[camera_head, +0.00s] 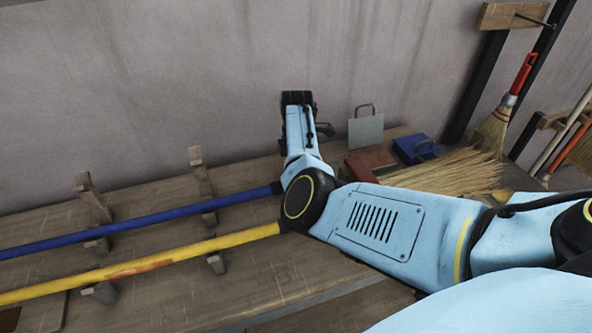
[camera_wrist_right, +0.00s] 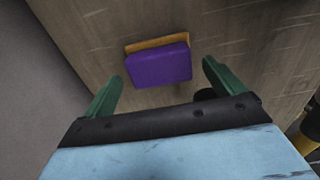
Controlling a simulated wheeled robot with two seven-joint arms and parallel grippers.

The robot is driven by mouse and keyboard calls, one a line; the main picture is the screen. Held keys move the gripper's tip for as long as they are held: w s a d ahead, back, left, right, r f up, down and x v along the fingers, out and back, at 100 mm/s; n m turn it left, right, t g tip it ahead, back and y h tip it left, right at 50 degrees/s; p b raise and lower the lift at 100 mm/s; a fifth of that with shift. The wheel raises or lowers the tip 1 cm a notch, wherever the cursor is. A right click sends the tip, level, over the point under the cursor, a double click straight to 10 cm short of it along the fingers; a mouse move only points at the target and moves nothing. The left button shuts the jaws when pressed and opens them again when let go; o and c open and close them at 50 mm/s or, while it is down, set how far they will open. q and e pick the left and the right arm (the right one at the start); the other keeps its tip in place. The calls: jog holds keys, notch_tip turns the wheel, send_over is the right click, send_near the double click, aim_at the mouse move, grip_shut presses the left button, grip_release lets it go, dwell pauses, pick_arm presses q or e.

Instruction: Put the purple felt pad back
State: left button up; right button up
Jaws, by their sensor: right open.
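The purple felt pad (camera_wrist_right: 158,66) shows in the right wrist view, with an orange-yellow strip (camera_wrist_right: 156,42) along its far edge, on or over a wooden surface. My right gripper (camera_wrist_right: 163,74) is open, its two green fingers on either side of the pad, with a visible gap to each. I cannot tell how far the pad is beyond the fingertips. In the head view my right arm reaches across the bench toward the wall; its fingers and the pad are hidden there. My left gripper is not in view.
The wooden bench (camera_head: 130,265) carries a blue pole (camera_head: 135,225) and a yellow pole (camera_head: 140,266) on wooden supports. A grey plate with a handle (camera_head: 366,131), a dark red block (camera_head: 376,157), a blue dustpan-like item (camera_head: 413,148) and straw bristles (camera_head: 450,172) lie right of my forearm.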

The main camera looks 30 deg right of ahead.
notch_tip(320, 180, up, 10)
jog(key=p, duration=0.1)
jog(key=shift+p, duration=0.4)
